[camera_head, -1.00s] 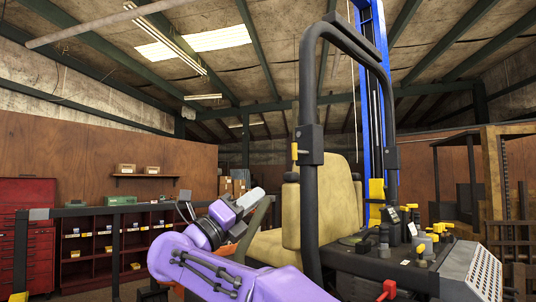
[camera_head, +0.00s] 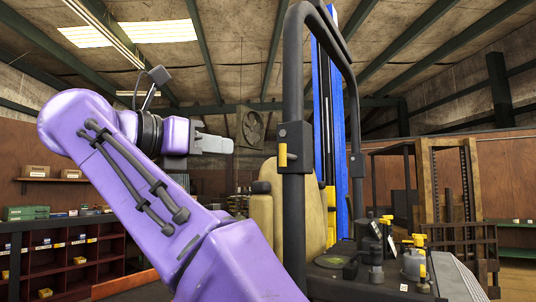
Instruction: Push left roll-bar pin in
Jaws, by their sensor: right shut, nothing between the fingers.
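The black roll bar (camera_head: 294,95) of the mower stands upright in the middle of the head view. A black hinge block (camera_head: 297,134) sits on its near post. A yellow pin (camera_head: 282,155) shows upright on the left side of this block. My right gripper (camera_head: 228,144), on the purple arm, is shut and empty. It points right, at about the pin's height in the picture, and a visible gap separates it from the pin. How far apart they are in depth I cannot tell. My left gripper is not in view.
The tan seat (camera_head: 262,212) is behind the near post. The mower's console with yellow-topped levers (camera_head: 419,241) is at the lower right. A blue lift mast (camera_head: 328,120) rises behind the roll bar. Red shelving (camera_head: 70,256) stands at far left.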

